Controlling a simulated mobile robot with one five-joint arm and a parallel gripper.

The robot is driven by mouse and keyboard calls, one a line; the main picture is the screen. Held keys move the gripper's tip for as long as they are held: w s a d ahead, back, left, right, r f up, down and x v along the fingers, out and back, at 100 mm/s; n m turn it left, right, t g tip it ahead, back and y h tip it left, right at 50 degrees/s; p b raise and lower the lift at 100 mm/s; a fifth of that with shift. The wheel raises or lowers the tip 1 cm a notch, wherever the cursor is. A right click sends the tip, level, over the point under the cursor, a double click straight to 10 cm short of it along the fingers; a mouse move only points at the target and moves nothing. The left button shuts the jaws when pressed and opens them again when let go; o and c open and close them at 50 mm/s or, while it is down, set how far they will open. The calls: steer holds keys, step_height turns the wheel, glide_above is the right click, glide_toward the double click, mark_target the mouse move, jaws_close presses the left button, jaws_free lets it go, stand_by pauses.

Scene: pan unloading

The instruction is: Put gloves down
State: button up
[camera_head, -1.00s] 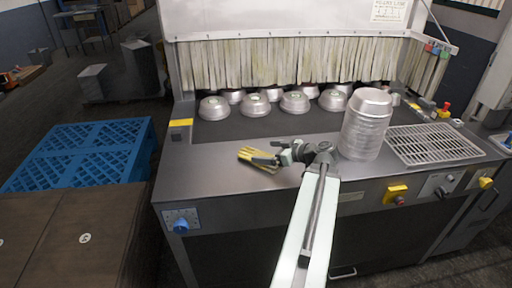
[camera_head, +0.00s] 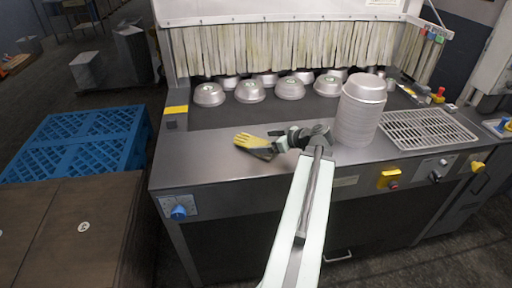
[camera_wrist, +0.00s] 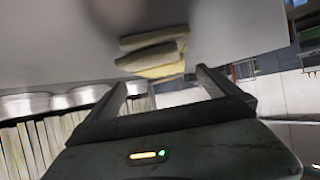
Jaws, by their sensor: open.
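The yellow gloves (camera_head: 246,139) lie on the front metal ledge of the machine (camera_head: 205,165), left of my gripper. They also show in the wrist view (camera_wrist: 155,52), just beyond my fingertips and roughly in line with the gap between them.
A stack of metal pans (camera_head: 360,112) stands right of my gripper, beside a wire rack (camera_head: 425,132). Several upturned pans (camera_head: 249,91) sit on the dark belt behind, before a strip curtain (camera_head: 290,50). A blue pallet (camera_head: 85,135) is at left. The ledge's left part is clear.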

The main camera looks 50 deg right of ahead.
mark_target(256, 142)
steer(key=b+x, duration=0.1)
steer(key=x, duration=0.1)
steer(key=b+x, duration=0.1)
steer(key=x, duration=0.1)
steer(key=shift+a+f, duration=0.1)
steer(key=shift+f, duration=0.3)
steer(key=shift+w, duration=0.35)
steer(key=shift+r, duration=0.1)
steer(key=c, duration=1.6)
steer(key=shift+o, duration=0.2)
step_height(256, 142, up, 10)
steer(key=p, duration=0.9)
steer(key=shift+p, duration=0.4)
